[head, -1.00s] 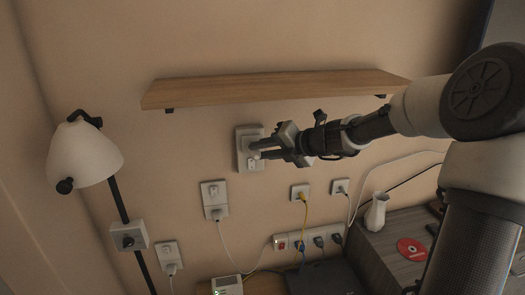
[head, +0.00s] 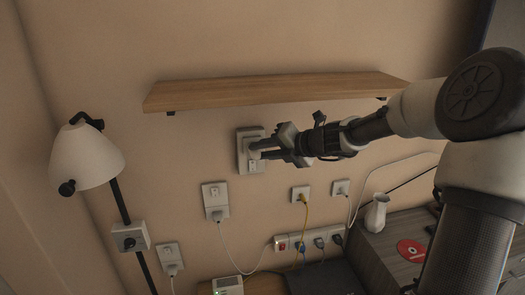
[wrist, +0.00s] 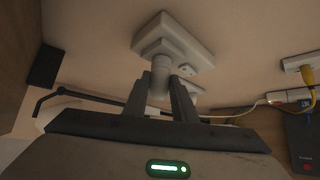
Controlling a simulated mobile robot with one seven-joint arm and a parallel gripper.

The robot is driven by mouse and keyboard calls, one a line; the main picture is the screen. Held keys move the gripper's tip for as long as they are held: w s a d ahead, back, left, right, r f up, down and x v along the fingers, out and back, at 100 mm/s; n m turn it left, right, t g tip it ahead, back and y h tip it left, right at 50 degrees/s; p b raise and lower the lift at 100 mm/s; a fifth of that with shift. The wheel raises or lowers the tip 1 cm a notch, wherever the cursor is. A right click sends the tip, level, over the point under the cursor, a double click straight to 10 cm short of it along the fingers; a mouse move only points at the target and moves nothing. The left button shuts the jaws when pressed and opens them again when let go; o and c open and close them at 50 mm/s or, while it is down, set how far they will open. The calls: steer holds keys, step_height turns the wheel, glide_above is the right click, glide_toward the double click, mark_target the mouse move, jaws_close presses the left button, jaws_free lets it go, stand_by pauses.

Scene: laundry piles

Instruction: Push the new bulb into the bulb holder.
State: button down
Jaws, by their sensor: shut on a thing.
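My gripper (head: 262,154) points left at the holder from the right side. In the wrist view my gripper (wrist: 170,92) is shut on a pale, rounded thing, apparently the new bulb (wrist: 159,76). The bulb's far end meets or nearly meets the holder's block. I cannot tell whether its base is inside, as the fingers hide part of it.
A wooden shelf (head: 270,91) juts out above the gripper. A white-shaded lamp (head: 88,157) stands at left. Sockets with plugs and cables, including a yellow cable (head: 304,212), lie below. A white jug (head: 376,212) stands on the cabinet at lower right.

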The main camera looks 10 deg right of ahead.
steer(key=shift+w, duration=0.2)
steer(key=c, duration=1.4)
jaws_free()
steer(key=s, duration=0.9)
